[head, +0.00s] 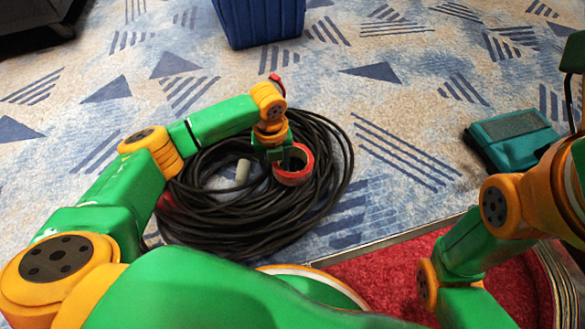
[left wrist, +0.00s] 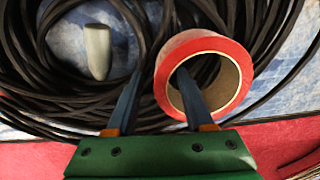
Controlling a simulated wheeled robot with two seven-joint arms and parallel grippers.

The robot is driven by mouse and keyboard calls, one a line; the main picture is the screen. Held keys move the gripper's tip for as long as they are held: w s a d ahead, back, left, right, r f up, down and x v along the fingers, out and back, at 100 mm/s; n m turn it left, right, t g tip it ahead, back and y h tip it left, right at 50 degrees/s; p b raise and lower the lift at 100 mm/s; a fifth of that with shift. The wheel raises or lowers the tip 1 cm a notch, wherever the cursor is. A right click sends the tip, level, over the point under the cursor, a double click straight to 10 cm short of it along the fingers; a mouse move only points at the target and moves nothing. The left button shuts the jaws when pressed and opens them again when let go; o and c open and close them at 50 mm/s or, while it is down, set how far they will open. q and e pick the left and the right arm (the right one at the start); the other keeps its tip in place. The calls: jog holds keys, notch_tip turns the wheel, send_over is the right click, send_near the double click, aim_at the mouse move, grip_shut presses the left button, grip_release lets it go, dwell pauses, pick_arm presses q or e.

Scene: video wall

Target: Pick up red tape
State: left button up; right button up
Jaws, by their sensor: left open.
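The red tape (head: 307,166) is a red roll with a pale cardboard core, resting on the right inner part of a coil of black cable (head: 335,185). In the left wrist view the tape (left wrist: 238,57) shows its open hole. My left gripper (head: 277,160) is at the tape's left side, open. In the left wrist view the gripper (left wrist: 161,74) has its right finger over or in the tape's hole and its left finger outside. The tape's near-left wall lies between them; contact cannot be told. My right gripper is not in view.
A small pale cylinder (head: 242,171) lies inside the coil, also in the left wrist view (left wrist: 97,50). A blue bin (head: 258,22) stands beyond. A teal box (head: 512,140) sits at right. A red-carpeted edge (head: 385,275) is close to me.

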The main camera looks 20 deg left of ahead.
pick_arm(q)
jog(key=shift+r, duration=0.1)
grip_shut()
dwell(1.2)
